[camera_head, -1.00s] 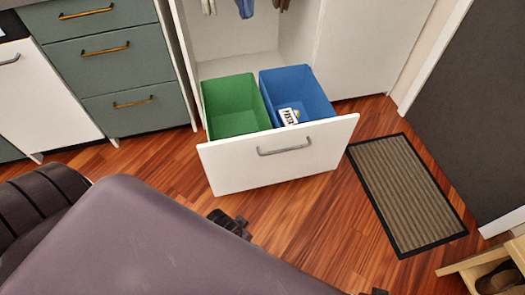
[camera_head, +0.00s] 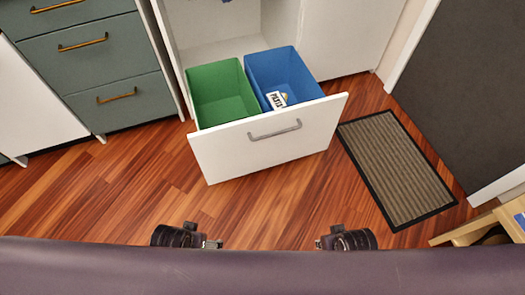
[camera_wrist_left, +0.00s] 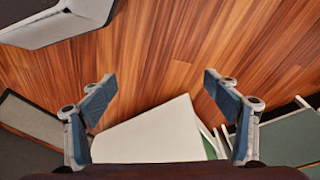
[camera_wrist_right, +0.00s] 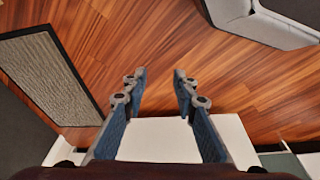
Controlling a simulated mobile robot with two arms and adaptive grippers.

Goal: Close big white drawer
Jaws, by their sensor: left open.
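The big white drawer (camera_head: 265,143) is pulled out at the bottom of a white cabinet. It has a grey bar handle (camera_head: 274,131) on its front and holds a green bin (camera_head: 222,92) and a blue bin (camera_head: 285,72). My left gripper (camera_head: 214,243) and right gripper (camera_head: 322,243) are in front of the drawer, apart from it. In the left wrist view my left gripper (camera_wrist_left: 160,82) is wide open and empty, with the drawer front (camera_wrist_left: 150,135) beyond. In the right wrist view my right gripper (camera_wrist_right: 160,74) is open, narrower, and empty; the drawer (camera_wrist_right: 158,140) shows between its fingers.
Wooden floor (camera_head: 110,190) lies clear between me and the drawer. A ribbed mat (camera_head: 398,168) is to the right, with a wooden rack (camera_head: 480,228) near it. Grey-green drawers (camera_head: 95,55) stand to the left. A white packet (camera_head: 277,99) lies in the blue bin.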

